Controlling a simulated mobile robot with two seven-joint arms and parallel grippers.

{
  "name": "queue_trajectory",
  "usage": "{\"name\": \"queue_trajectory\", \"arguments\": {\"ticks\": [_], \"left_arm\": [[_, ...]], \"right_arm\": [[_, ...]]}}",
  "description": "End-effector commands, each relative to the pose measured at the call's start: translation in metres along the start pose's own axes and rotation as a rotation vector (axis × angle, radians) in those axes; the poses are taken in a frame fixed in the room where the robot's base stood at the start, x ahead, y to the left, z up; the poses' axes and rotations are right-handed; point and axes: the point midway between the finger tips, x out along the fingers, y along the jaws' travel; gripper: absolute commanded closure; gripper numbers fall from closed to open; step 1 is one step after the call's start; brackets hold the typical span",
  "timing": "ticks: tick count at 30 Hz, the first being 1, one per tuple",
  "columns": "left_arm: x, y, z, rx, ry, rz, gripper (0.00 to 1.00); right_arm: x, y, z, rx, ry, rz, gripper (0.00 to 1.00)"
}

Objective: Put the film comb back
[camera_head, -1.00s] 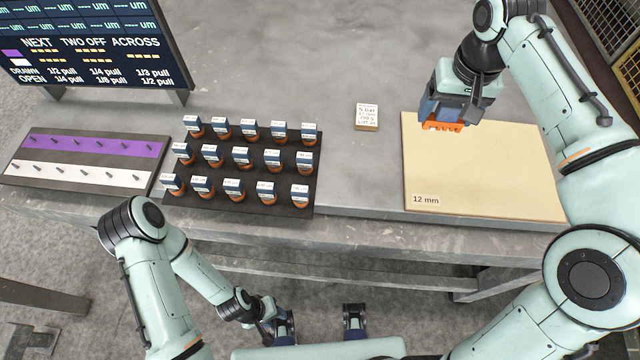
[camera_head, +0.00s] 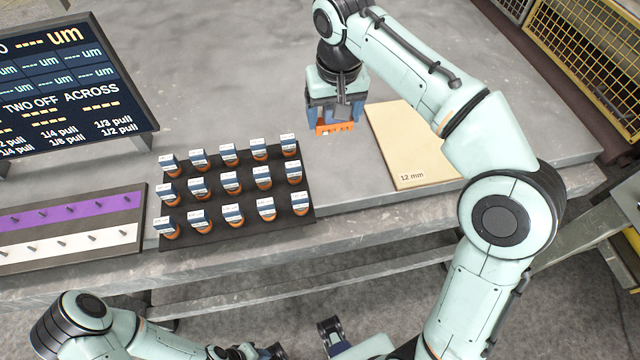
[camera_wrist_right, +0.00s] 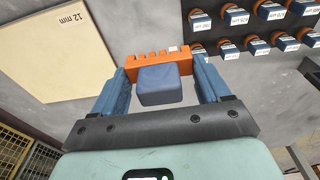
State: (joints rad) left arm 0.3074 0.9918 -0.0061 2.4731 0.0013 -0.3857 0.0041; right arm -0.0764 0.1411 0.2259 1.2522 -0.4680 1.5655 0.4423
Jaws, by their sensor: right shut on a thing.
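My right gripper (camera_head: 333,122) is shut on the film comb and holds it above the grey bench, between the rack and the pale board. The orange toothed edge of the film comb (camera_head: 335,128) shows under the gripper. In the right wrist view the comb (camera_wrist_right: 130,66) spans across the fingertips, with a blue block (camera_wrist_right: 165,85) between the fingers (camera_wrist_right: 162,95). I cannot tell the exact height above the bench. Part of my left arm is at the bottom left of the head view; its gripper is too unclear there to judge.
A black rack (camera_head: 238,212) with several orange-and-blue labelled pieces stands left of the gripper. A pale board (camera_head: 415,178) marked 12 mm lies to the right. A purple-and-white pegged strip (camera_head: 70,214) and a display screen (camera_head: 70,85) are at the left. The bench behind the rack is clear.

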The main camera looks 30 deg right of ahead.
Motion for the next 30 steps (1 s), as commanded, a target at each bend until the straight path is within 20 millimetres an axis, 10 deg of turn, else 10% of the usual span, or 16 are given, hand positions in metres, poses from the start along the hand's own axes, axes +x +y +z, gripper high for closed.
{"name": "queue_trajectory", "arguments": {"ticks": [18,30], "left_arm": [[0.037,-0.014,0.002,-0.004,-0.011,-0.004,0.57],[0.042,-0.015,-0.001,-0.003,0.000,-0.001,0.57]], "right_arm": [[0.140,0.000,0.018,0.000,-0.004,0.002,0.60],[0.187,0.000,0.024,0.000,-0.004,0.001,0.60]]}}
